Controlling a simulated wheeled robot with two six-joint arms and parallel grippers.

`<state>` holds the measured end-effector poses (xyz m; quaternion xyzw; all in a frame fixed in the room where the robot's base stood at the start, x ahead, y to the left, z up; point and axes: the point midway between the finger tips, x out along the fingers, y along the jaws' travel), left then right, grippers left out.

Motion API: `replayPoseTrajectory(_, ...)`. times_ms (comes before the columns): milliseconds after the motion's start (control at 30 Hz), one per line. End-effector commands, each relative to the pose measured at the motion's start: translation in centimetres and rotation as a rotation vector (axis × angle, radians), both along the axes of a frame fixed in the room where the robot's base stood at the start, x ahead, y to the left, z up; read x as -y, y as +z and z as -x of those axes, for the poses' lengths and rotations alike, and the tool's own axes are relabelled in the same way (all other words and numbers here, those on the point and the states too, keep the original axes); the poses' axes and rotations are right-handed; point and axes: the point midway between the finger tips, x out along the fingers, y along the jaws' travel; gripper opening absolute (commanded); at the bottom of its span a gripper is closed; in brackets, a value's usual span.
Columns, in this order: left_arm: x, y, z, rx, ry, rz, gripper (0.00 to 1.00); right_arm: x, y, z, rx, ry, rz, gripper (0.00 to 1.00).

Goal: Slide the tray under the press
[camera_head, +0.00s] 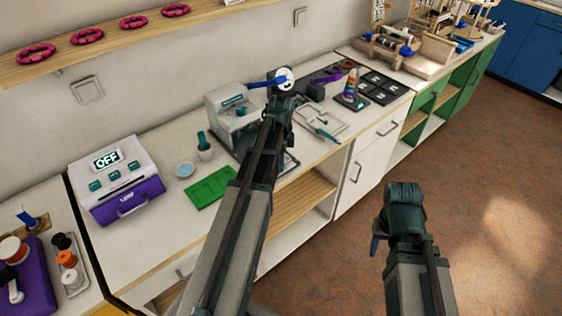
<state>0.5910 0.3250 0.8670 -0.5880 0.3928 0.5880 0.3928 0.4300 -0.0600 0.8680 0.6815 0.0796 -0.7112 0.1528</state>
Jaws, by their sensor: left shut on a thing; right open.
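A white machine with a small teal display (232,104), which looks like the press, stands against the wall. Its right side and most of its dark base are hidden by my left arm. My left gripper (281,86) is raised at the arm's far end, shut on a small blue-and-white thing (284,76); its fingers are hard to make out. A thin metal frame (291,163) shows right of the arm; I cannot tell whether it belongs to the tray. My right gripper (381,233) is open, low over the floor in front of the counter, its fingertips mostly hidden.
A dark panel of squares (376,87) and a tool rack (322,124) lie right. A shelf with pink rings (90,54) hangs above. The floor is clear.

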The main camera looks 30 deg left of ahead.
Motion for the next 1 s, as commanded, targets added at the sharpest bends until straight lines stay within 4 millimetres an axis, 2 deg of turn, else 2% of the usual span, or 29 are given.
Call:
replayPoseTrajectory(467, -0.3, 0.0, -0.2, 0.000, 0.001, 0.000, 0.00, 0.0, 0.0, 0.0, 0.000, 0.000, 0.000, 0.50)
replayPoseTrajectory(567, -2.0, 0.0, -1.1, 0.000, 0.004, 0.000, 0.00, 0.0, 0.0, 0.0, 0.000, 0.000, 0.000, 0.50)
replayPoseTrajectory(800, -7.9, 0.0, -3.6, 0.000, 0.004, 0.000, 0.00, 0.0, 0.0, 0.0, 0.000, 0.000, 0.000, 0.50)
replayPoseTrajectory(1000, -10.4, 0.0, -4.4, 0.001, 0.002, 0.000, 0.00, 0.0, 0.0, 0.0, 0.000, 0.000, 0.000, 0.50)
